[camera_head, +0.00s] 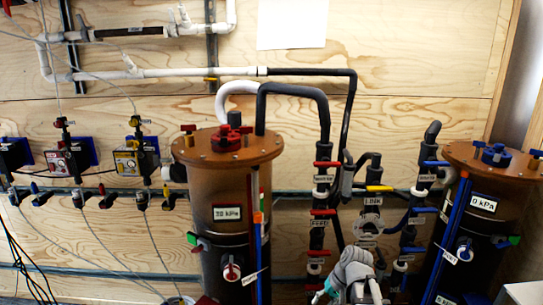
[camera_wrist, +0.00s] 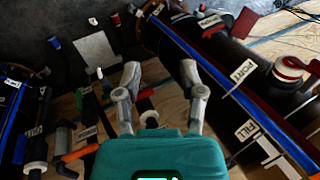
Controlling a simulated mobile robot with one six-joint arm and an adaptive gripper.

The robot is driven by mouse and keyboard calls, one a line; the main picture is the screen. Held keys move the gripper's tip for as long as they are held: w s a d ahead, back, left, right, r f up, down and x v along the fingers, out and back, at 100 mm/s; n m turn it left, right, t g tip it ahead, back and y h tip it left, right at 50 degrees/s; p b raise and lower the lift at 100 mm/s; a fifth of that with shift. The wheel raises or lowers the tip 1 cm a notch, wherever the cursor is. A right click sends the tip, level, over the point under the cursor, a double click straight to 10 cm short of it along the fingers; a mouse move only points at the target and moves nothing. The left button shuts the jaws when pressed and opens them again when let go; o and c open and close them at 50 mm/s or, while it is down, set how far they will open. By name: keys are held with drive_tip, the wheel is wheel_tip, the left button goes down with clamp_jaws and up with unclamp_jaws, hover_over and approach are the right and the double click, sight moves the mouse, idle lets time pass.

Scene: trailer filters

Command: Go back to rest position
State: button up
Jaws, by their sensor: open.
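My gripper (camera_wrist: 160,72) shows in the wrist view with its two grey fingers spread apart and nothing between them. Part of my arm, grey with a teal piece, shows at the bottom middle of the head view, in front of the pipework; the fingertips cannot be made out there. The left filter tank (camera_head: 204,200), with a red top valve (camera_head: 226,137) and a label reading 70 kPa, stands left of my arm. The right filter tank (camera_head: 478,215), with a blue top valve (camera_head: 496,155) and a label reading 0 kPa, stands to the right.
Black pipes with red, yellow and blue valve handles (camera_head: 373,188) run between the tanks, close to my arm. Small valve boxes (camera_head: 130,160) hang on the wooden wall (camera_head: 400,120) at left. In the wrist view, a large dark cylinder (camera_wrist: 225,75) with labels lies close beyond the fingers.

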drive_tip(key=shift+s+d+f+n+h, duration=0.7)
drive_tip(key=shift+s+h, duration=1.6)
drive_tip(key=shift+s, duration=1.05)
wheel_tip(320, 180, up, 13)
drive_tip(key=p, duration=1.3)
drive_tip(key=shift+w, duration=0.15)
drive_tip(key=shift+r, duration=0.1)
